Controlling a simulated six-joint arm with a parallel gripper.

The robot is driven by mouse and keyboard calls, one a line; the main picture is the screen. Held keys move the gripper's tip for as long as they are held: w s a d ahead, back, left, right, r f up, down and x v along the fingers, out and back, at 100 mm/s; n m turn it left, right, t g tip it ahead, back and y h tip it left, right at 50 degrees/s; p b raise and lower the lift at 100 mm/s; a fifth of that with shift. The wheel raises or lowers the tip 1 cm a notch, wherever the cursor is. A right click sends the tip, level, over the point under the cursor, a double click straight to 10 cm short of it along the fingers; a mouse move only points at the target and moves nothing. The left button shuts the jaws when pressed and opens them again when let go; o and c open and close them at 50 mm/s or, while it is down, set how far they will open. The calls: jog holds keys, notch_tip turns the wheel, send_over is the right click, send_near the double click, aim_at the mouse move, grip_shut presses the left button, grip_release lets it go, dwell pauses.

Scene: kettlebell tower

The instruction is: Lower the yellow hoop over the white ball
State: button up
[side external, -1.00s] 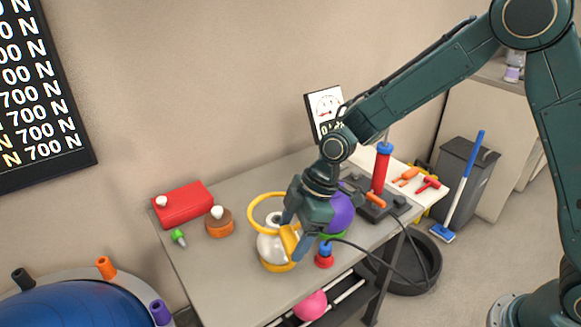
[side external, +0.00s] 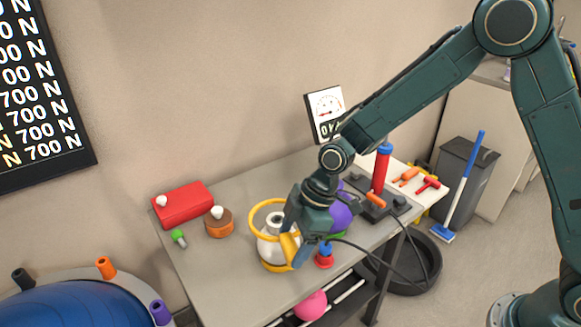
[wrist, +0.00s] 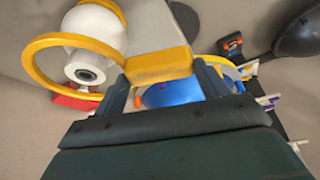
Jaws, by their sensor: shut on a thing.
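The yellow hoop (side external: 254,216) is held by its broad yellow tab in my gripper (side external: 293,240), which is shut on it. The white ball (side external: 268,248) sits on the grey table in a yellow base, with a pale, dark-holed neck on top. In the side view the hoop ring is tilted around the neck and crosses the ball's upper part. In the wrist view the hoop (wrist: 35,55) passes in front of the white ball (wrist: 95,28), and the neck shows inside the ring. My fingers (wrist: 163,85) grip the tab. I cannot tell if the ring touches the ball.
A purple ball (side external: 340,215) stands close behind my gripper, and a small red-and-blue piece (side external: 324,258) stands beside it. A red box (side external: 184,204) and an orange-brown round block (side external: 219,228) lie left. The front left of the table (side external: 225,280) is clear.

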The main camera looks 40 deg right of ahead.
jog(key=shift+f, duration=5.9)
jog(key=shift+w+r, duration=0.1)
jog(key=shift+r, duration=0.1)
dwell(0.3)
